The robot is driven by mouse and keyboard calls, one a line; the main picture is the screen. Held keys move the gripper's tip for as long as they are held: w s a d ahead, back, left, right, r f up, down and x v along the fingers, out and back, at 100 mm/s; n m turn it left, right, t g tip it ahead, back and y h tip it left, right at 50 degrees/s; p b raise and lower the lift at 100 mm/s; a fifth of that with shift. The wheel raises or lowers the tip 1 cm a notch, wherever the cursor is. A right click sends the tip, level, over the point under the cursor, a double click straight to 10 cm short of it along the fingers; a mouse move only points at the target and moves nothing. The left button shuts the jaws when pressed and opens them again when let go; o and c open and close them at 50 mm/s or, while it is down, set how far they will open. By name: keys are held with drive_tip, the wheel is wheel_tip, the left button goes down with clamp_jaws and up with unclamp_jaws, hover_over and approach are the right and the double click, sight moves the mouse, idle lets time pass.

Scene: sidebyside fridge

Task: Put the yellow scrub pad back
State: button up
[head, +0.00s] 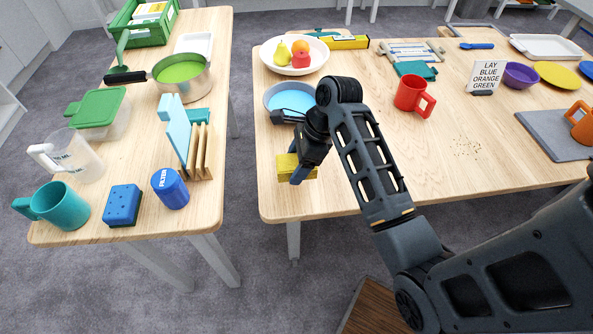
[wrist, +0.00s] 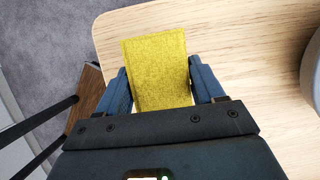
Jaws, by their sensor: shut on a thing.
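The yellow scrub pad (head: 286,167) is between the fingers of my gripper (head: 299,170), near the left end of the right-hand table. In the wrist view the pad (wrist: 157,72) fills the space between the two blue-grey fingers of my gripper (wrist: 160,88), which are shut on its sides. The pad is a flat yellow block. I cannot tell whether its underside touches the table. A blue sponge-like block (head: 122,205) with dark dots lies on the left table.
A bowl with blue inside (head: 290,98) stands just behind my gripper. A white fruit bowl (head: 293,58), a red mug (head: 411,94) and a lettered sign (head: 486,76) stand farther back. The right table's (head: 300,206) front left corner is clear. A floor gap separates the tables.

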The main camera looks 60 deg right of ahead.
drive_tip(key=shift+f+p, duration=0.8)
drive_tip(key=shift+f, duration=0.95)
drive_tip(key=shift+f, duration=0.3)
drive_tip(key=o, duration=0.9)
drive_tip(key=shift+o, duration=0.2)
drive_tip(key=shift+f+b, duration=0.2)
drive_tip(key=shift+b, duration=0.7)
drive_tip(key=v, duration=0.8)
drive_tip(key=shift+s+a+r, duration=0.1)
drive_tip(key=shift+s+r, duration=0.05)
drive_tip(key=shift+s, duration=0.15)
drive_tip(key=shift+a, duration=0.1)
